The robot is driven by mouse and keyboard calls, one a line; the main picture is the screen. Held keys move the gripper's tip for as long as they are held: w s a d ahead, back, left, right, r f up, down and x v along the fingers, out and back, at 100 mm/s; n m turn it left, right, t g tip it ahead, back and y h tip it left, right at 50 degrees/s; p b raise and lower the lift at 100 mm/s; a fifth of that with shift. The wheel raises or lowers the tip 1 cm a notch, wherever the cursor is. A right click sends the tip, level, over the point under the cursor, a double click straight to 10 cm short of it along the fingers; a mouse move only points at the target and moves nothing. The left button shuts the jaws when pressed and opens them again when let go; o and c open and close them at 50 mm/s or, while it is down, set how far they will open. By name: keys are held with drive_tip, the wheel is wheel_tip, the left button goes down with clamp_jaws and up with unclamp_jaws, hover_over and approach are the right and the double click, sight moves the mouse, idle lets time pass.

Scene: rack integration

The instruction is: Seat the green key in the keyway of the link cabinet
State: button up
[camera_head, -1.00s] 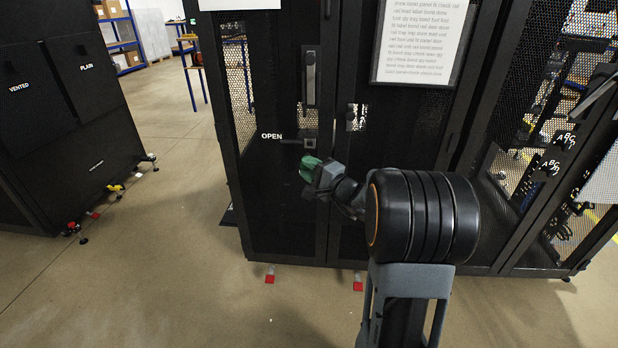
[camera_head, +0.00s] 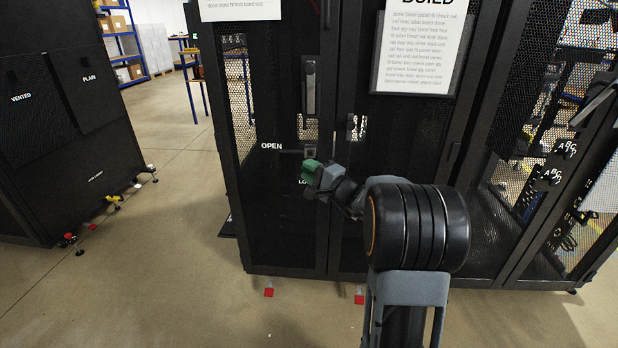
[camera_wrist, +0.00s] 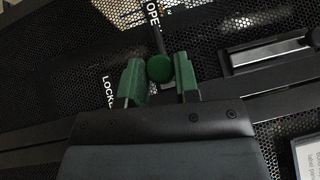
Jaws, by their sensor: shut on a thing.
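The link cabinet (camera_head: 285,215) is a tall black cabinet with mesh doors, standing ahead of my arm. Its left door has a handle, with the keyway fitting (camera_head: 310,152) below it, beside the "OPEN" label. A "LOCKED" label is partly covered by my gripper. My gripper (camera_head: 309,172) is just below and in front of the fitting. In the wrist view its green-padded fingers (camera_wrist: 160,80) are shut on the green key (camera_wrist: 159,68), whose round green head shows between them. A dark shaft runs from the key toward the door. Whether its tip is inside the keyway is hidden.
The door handle (camera_head: 309,87) is above the fitting. A printed sheet (camera_head: 422,45) hangs on the right door. A second black cabinet (camera_head: 75,130) stands at left, with open floor (camera_head: 170,210) between. An open mesh door (camera_head: 575,165) with cables behind is at right.

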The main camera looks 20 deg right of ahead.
drive_tip(key=shift+w+d, duration=0.3)
drive_tip(key=shift+w, duration=0.2)
drive_tip(key=shift+w+d, duration=0.25)
drive_tip(key=shift+w, duration=0.2)
drive_tip(key=shift+b, duration=1.55)
idle(1.1)
drive_tip(key=shift+w+d, duration=0.45)
drive_tip(key=shift+w, duration=0.35)
drive_tip(key=shift+w+d, duration=0.45)
drive_tip(key=shift+w, duration=0.35)
drive_tip(key=o, duration=1)
drive_tip(key=p+v, duration=0.1)
drive_tip(key=v, duration=1.2)
drive_tip(key=shift+s+d+p, duration=0.15)
drive_tip(key=shift+s+p, duration=0.2)
